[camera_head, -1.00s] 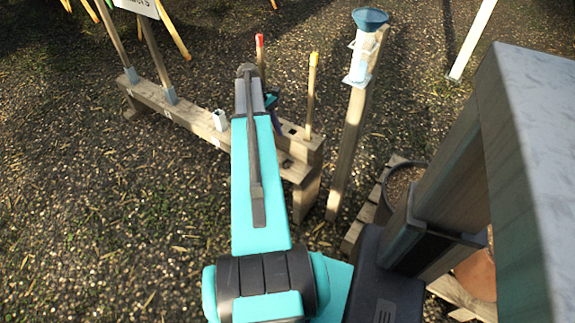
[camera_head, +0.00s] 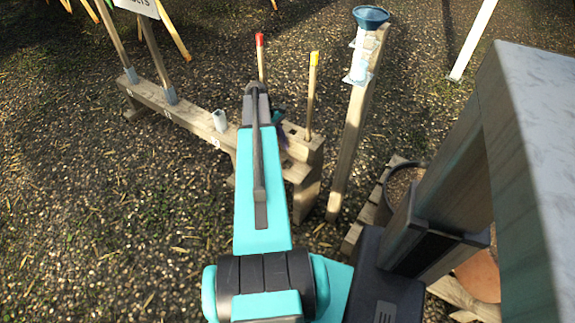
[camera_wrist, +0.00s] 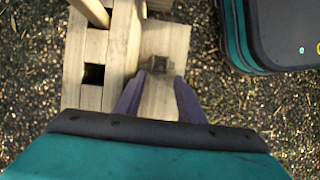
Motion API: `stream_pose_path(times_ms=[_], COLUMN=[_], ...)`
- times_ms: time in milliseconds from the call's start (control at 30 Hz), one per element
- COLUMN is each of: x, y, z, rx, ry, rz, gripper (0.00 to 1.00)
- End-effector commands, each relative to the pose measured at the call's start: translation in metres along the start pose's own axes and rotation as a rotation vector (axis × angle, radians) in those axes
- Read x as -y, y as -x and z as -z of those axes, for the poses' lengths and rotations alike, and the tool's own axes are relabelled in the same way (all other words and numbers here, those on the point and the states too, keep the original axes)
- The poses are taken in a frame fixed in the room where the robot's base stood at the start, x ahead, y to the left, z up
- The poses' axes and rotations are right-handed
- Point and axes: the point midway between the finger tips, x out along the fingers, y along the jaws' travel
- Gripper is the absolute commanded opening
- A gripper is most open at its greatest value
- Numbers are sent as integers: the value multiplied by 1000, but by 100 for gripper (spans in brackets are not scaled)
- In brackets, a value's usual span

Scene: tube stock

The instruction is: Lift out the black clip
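I cannot clearly make out the black clip. In the wrist view a dark square recess (camera_wrist: 158,64) shows in a wooden ledge (camera_wrist: 165,40), just beyond my fingertips; I cannot tell whether the small dark shape in it is the clip. My gripper (camera_wrist: 155,82) is open, its two purple fingers apart over the ledge with nothing visible between them. In the head view my forearm hides most of the gripper and the ledge beneath it.
A second square hole (camera_wrist: 94,74) is in the beam beside the ledge. Red-tipped (camera_head: 260,55) and yellow-tipped (camera_head: 312,95) stakes stand close to my arm. A post with a blue funnel (camera_head: 370,17) is to the right.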

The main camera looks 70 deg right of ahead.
Motion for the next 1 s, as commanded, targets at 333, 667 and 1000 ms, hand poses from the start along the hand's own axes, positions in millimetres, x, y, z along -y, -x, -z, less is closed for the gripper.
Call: stream_pose_path(times_ms=[333,667,1000], x=[-1,-2,-2], y=[-39,-49,-49], z=[-2,-2,-2], rx=[1,0,0], ry=[-1,0,0], rz=[2,0,0], gripper=[36,36,36])
